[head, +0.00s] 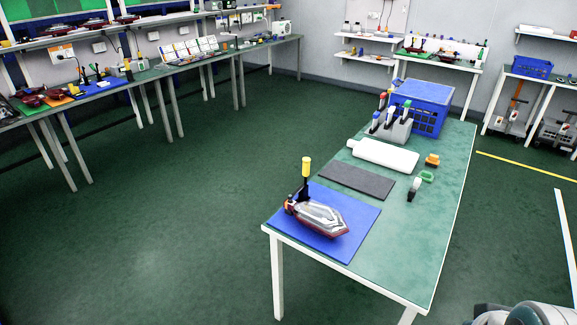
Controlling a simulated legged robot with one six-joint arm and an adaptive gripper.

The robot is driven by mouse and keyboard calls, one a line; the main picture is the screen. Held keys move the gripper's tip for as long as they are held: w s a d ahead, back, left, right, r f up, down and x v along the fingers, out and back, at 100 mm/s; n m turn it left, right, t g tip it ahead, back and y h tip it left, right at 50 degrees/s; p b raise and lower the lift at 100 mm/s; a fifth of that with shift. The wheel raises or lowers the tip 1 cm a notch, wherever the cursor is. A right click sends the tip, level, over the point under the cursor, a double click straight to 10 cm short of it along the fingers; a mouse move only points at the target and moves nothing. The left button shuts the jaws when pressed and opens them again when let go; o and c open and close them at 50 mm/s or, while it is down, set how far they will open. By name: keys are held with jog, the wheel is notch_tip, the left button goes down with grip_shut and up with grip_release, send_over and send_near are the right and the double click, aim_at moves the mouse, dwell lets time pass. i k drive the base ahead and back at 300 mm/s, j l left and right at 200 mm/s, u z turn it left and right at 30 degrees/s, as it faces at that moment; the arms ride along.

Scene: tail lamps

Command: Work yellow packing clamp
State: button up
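A clamp with a yellow handle (306,167) stands upright at the back left of the blue mat (345,246) on the near end of the green-topped table. Its black lower part meets the end of a tail lamp (319,218); I cannot tell whether it is shut on the lamp. The lamp has a clear and silver top, a dark red rim and an orange part at its left end. My gripper is not in view; only a rounded grey part, probably of my arm, shows at the bottom right corner.
Behind the mat on the table (440,215) lie a dark grey pad (356,180), a white roll-like object (383,154), small tools, a grey rack (391,127) and a blue crate (422,106). Workbenches line the left and back walls. The green floor left of the table is clear.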

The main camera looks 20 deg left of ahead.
aim_at(305, 167)
jog(key=j+z, duration=0.45)
jog(key=j, duration=1.65)
jog(key=i+j, duration=0.25)
jog(key=j, duration=0.15)
jog(key=i+j+z, duration=0.1)
jog(key=j, duration=0.25)
jog(key=i+j, duration=0.35)
jog(key=i, duration=0.4)
